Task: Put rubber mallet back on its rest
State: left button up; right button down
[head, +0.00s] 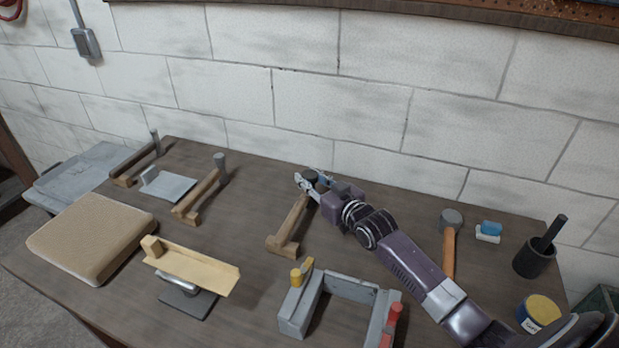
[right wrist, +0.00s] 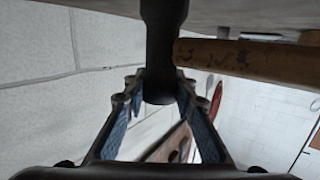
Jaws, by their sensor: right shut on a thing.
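My right forearm hides the handle's near end. I cannot make out its rest. My right gripper (head: 311,182) is well left of the mallet, at the far end of a wooden bar (head: 291,222). It is shut on the dark round post at that end. In the right wrist view the dark post (right wrist: 161,60) stands between the fingertips (right wrist: 158,84), with the wooden bar (right wrist: 250,60) beside it. My left gripper is not in view.
Two similar wooden bars (head: 197,197) (head: 137,163) stand to the left. A beige pad (head: 92,238), a pale wooden piece (head: 195,265) and a grey frame with knobs (head: 350,286) fill the front. A dark cup (head: 532,262) and yellow-lidded tin (head: 541,309) stand right. A block wall closes the back.

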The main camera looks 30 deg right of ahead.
jog(key=c, duration=2)
grip_release()
jog(key=shift+f, duration=0.1)
jog(key=o, duration=0.4)
jog(key=shift+s+r, duration=0.1)
jog(key=shift+r, duration=0.15)
jog(key=s+d+r+p, duration=0.1)
jog(key=s+p, duration=0.6)
jog(key=s, duration=0.4)
jog(key=shift+s+r+p, duration=0.2)
jog(key=shift+s+p, duration=0.2)
jog(key=shift+d+f, duration=0.1)
